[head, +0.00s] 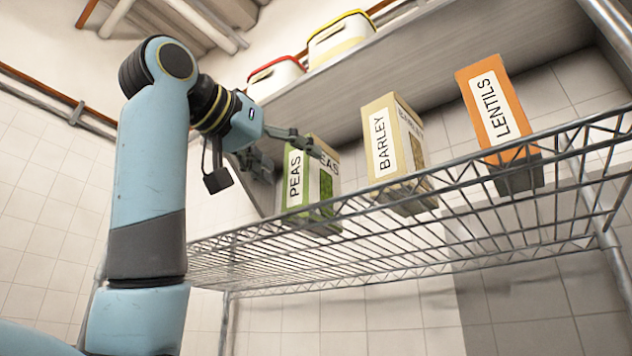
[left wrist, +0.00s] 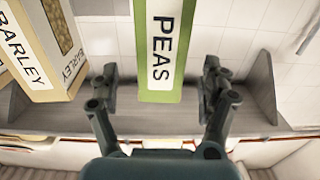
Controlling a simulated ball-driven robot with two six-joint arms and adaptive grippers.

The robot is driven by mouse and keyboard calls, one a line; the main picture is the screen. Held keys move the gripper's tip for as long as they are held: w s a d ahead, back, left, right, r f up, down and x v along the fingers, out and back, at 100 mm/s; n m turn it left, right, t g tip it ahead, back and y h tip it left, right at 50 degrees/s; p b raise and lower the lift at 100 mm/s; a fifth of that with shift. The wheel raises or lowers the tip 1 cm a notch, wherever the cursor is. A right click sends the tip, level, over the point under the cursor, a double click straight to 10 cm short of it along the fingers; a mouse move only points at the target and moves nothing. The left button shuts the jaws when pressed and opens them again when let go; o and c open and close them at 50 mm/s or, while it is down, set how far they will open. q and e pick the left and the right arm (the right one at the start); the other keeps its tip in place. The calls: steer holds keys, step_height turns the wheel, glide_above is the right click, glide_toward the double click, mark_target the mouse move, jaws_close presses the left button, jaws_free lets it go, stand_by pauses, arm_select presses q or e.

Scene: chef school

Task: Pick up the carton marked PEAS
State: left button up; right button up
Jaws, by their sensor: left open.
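The green and white carton marked PEAS (head: 295,192) stands on the wire shelf in the head view, the leftmost of three cartons. My left gripper (head: 285,152) is open at the upper part of this carton. In the left wrist view the PEAS carton (left wrist: 160,55) lies between the two spread fingers of the left gripper (left wrist: 160,90), with a gap on each side. I cannot tell whether the fingertips reach fully past its faces. My right gripper is not in view.
The beige BARLEY carton (head: 383,150) stands right of PEAS, and also shows in the left wrist view (left wrist: 30,65). The orange LENTILS carton (head: 490,105) stands farther right. The wire shelf (head: 350,255) has a raised front rail. A higher grey shelf (head: 440,70) holds lidded containers (head: 340,38).

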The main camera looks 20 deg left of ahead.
mark_target(297, 166)
arm_select(q)
steer(key=p+x, duration=0.1)
steer(key=x, duration=0.2)
steer(key=shift+w+d, duration=0.1)
steer(key=shift+w, duration=0.05)
steer(key=p+x, duration=0.2)
steer(key=x, duration=0.1)
steer(key=shift+w, duration=0.2)
steer(key=shift+w+d+f+p, duration=0.15)
steer(key=shift+w+p, duration=0.2)
steer(key=shift+w, duration=0.1)
steer(key=shift+c, duration=0.2)
steer(key=shift+s, duration=0.1)
steer(key=c, duration=1.6)
jaws_close()
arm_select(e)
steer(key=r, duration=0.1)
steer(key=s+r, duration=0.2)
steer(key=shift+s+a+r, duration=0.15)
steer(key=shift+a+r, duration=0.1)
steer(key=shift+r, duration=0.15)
